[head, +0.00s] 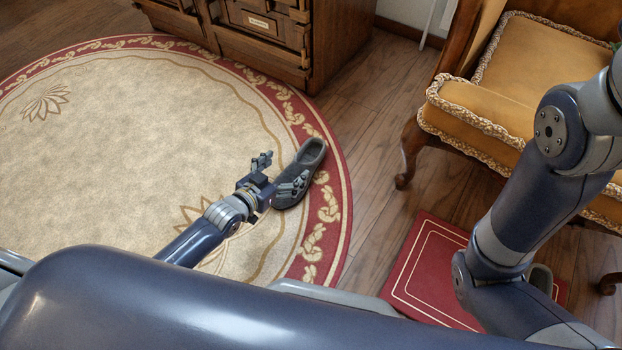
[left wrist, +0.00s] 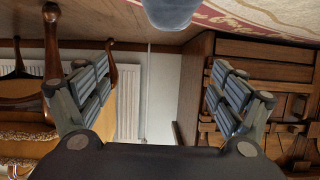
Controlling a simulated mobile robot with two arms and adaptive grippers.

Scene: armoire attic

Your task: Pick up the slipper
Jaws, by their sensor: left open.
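A dark grey slipper (head: 309,158) lies on the round rug's red border in the head view, its opening toward the back right. My left gripper (head: 277,175) is beside and partly in front of it, with one finger overlapping the slipper in the picture. Contact cannot be told. In the left wrist view my left gripper (left wrist: 160,95) has its fingers wide apart with nothing between them. A rounded blue-grey shape (left wrist: 170,10) at that view's top edge is probably part of the slipper. My right arm shows at the right, but its gripper is out of view.
A wooden cabinet (head: 335,45) stands behind the rug (head: 120,130). A gold upholstered chair (head: 530,65) stands at the right. A red mat (head: 425,265) lies before it; a dark grey object (head: 541,277) is partly hidden by my right arm. Bare floor lies between rug and chair.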

